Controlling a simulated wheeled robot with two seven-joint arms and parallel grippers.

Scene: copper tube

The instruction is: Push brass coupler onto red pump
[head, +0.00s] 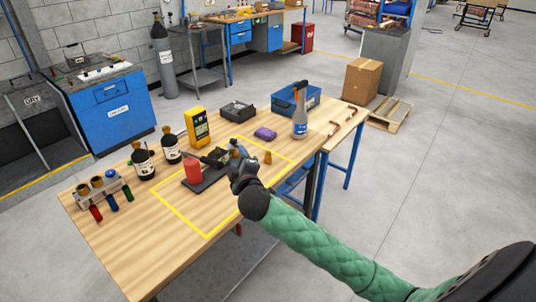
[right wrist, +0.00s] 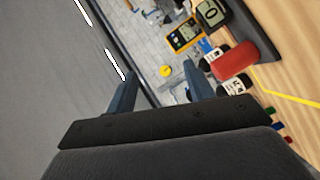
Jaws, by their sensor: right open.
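The red pump (head: 193,171) stands upright on a black base inside the yellow outline on the wooden table. Its red body also shows at the upper right of the right wrist view (right wrist: 235,60). A small brass piece (head: 268,158), which looks like the brass coupler, stands on the table to the right of the pump. My right gripper (head: 238,158) is above the table between the two, nearer the brass piece. In the right wrist view my right gripper (right wrist: 160,75) has its fingers apart with nothing between them. My left gripper is not in view.
A yellow meter (head: 198,127), two dark bottles (head: 143,162) and a rack with coloured-handled tools (head: 104,187) stand left of and behind the pump. A spray bottle (head: 300,122), blue bin (head: 283,100) and purple item (head: 265,134) are at the back right. The front table area is clear.

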